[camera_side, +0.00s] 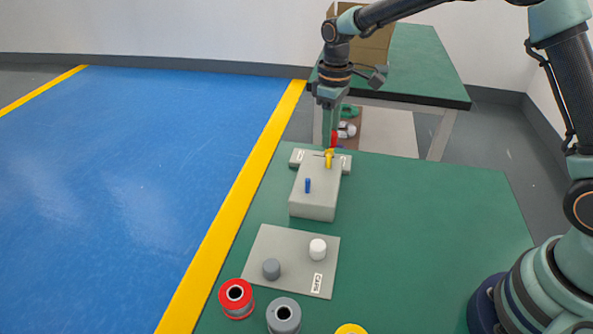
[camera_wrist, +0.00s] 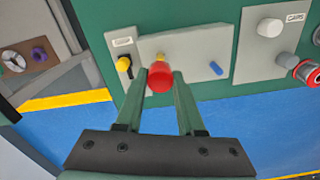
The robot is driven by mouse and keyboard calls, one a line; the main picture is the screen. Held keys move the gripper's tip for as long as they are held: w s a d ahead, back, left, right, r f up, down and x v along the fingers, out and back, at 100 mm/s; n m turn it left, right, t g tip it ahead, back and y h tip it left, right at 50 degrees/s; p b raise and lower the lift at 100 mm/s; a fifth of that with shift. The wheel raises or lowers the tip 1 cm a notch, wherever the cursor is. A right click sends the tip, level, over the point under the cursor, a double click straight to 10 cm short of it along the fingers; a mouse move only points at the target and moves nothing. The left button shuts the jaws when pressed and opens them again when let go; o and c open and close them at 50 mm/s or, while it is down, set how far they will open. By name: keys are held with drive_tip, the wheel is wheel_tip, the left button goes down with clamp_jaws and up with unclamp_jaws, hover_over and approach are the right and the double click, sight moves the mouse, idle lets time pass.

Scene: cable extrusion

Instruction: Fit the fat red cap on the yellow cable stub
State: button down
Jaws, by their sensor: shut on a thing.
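The fat red cap (camera_wrist: 160,79) sits between the fingertips of my gripper (camera_wrist: 160,76) in the wrist view; the fingers are shut on it. In the side view, the red cap (camera_side: 334,139) shows below my gripper (camera_side: 333,130). The yellow cable stub (camera_side: 329,158) stands on the grey block, just below the cap. In the wrist view the stub's tip (camera_wrist: 160,57) shows just past the cap's edge. I cannot tell whether cap and stub touch.
The grey block (camera_side: 315,204) also bears a blue stub (camera_side: 308,185). A grey caps plate (camera_side: 290,284) holds a white cap (camera_side: 318,249) and a grey cap (camera_side: 271,269). Red (camera_side: 236,298) and grey (camera_side: 284,315) spools stand in front.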

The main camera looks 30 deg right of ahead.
sight(329, 154)
drive_tip(key=shift+f, duration=2.45)
drive_tip(key=shift+f, duration=0.2)
drive_tip(key=shift+c, duration=0.6)
unclamp_jaws()
drive_tip(key=shift+r, duration=0.15)
drive_tip(key=shift+r, duration=3.4)
drive_tip(key=shift+r, duration=0.1)
